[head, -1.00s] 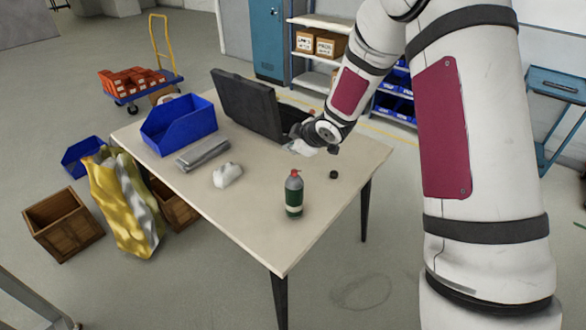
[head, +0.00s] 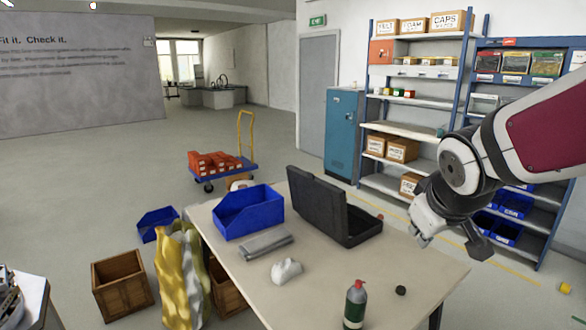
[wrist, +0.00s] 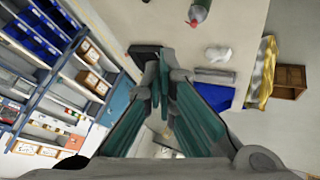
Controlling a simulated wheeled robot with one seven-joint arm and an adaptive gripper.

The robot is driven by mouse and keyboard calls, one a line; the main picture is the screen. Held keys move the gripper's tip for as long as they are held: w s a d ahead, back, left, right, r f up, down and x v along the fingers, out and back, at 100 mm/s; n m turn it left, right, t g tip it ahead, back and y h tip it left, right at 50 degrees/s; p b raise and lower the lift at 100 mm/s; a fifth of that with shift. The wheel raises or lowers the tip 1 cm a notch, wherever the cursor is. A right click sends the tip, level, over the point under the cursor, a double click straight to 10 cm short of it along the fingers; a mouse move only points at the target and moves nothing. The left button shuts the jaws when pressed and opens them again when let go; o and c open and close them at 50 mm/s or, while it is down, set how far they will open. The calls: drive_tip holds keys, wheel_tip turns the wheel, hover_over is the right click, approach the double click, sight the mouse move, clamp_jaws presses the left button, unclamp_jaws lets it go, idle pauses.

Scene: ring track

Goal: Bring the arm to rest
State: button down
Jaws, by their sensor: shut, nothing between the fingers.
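My arm reaches in from the right in the head view. My gripper (head: 450,243) hangs in the air at the far right of the table (head: 232,270), to the right of the open black case (head: 345,222). In the wrist view its fingers (wrist: 168,75) are close together with nothing between them. The wrist view looks past them at the table and the shelves. I cannot tell the exact gap between gripper and table edge in the head view.
On the table are a blue bin (head: 248,215), a grey folded item (head: 265,246), a white lump (head: 287,271), a green bottle (head: 355,308) and a small dark cap (head: 401,290). Shelves (head: 410,130) and a blue cabinet (head: 343,135) stand behind. Crates (head: 122,285) sit on the floor at left.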

drive_tip(key=s+a+m+g+y, duration=0.1)
drive_tip(key=s+a+m, duration=0.1)
drive_tip(key=s, duration=0.7)
drive_tip(key=s+a+r+m, duration=0.1)
drive_tip(key=s+a+m, duration=0.1)
drive_tip(key=s, duration=0.8)
drive_tip(key=shift+r+g+y, duration=0.2)
drive_tip(key=shift+g+y, duration=0.2)
